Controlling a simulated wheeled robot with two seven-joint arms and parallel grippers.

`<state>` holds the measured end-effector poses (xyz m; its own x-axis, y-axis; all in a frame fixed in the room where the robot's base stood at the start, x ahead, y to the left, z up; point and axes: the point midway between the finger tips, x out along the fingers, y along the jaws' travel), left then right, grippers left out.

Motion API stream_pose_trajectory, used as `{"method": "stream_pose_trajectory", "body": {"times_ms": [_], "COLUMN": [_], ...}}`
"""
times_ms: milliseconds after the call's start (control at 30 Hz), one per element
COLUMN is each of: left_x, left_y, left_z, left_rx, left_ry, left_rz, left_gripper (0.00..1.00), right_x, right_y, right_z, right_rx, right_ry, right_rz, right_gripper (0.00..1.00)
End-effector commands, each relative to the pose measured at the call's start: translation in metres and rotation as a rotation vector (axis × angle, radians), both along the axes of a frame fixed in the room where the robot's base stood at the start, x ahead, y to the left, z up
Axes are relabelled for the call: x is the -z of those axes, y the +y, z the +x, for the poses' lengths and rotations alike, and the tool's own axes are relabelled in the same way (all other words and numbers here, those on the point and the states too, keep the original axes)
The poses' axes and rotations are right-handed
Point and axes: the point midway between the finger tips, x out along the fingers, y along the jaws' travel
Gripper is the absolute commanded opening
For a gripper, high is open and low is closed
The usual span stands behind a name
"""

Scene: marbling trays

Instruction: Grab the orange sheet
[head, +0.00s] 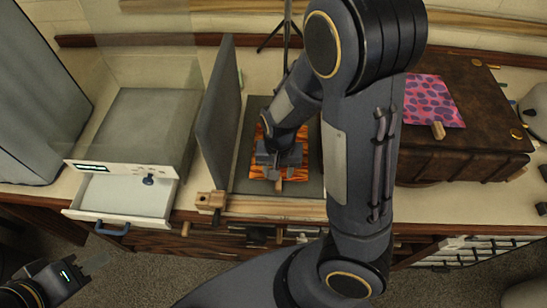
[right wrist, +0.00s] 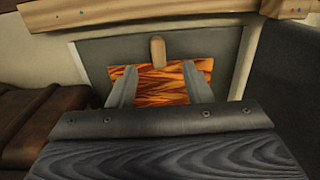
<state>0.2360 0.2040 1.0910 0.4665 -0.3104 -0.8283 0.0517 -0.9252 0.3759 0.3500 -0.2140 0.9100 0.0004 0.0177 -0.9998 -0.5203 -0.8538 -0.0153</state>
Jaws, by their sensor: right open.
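The orange sheet (head: 259,170) with dark wavy marbling lies on a dark grey board (head: 247,182) at the middle of the bench. A small wooden tab (head: 278,186) sticks out at its near edge. My right gripper (head: 281,158) is over the sheet and hides part of it in the head view. In the right wrist view my right gripper (right wrist: 160,67) is open, its fingers on either side of the tab (right wrist: 158,52), with the orange sheet (right wrist: 163,92) showing between and behind them. Contact cannot be told. My left gripper (head: 95,263) is at the lower left, apparently open and empty.
An upright grey panel (head: 218,110) stands left of the board. Further left is a grey-white unit with an open drawer (head: 122,197). A dark brown chest (head: 465,135) with a pink spotted sheet (head: 432,98) on it stands at the right.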

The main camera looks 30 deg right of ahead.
Motion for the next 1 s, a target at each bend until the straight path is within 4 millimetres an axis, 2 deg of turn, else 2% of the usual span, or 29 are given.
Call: {"method": "stream_pose_trajectory", "body": {"times_ms": [600, 900, 1000], "left_x": [0.009, 0.009, 0.009], "left_y": [0.0, 0.0, 0.0], "left_z": [0.0, 0.0, 0.0], "left_rx": [0.0, 0.0, 0.0], "left_ry": [0.0, 0.0, 0.0], "left_rz": [0.0, 0.0, 0.0], "left_gripper": [0.36, 0.36, 0.36], "right_x": [0.075, 0.079, 0.079], "right_y": [-0.005, -0.004, -0.004], "right_z": [0.005, 0.005, 0.005], "right_rx": [0.004, 0.003, 0.003], "right_ry": [0.005, 0.001, 0.001], "right_rz": [-0.018, -0.017, -0.017], "right_gripper": [0.45, 0.45, 0.34]}}
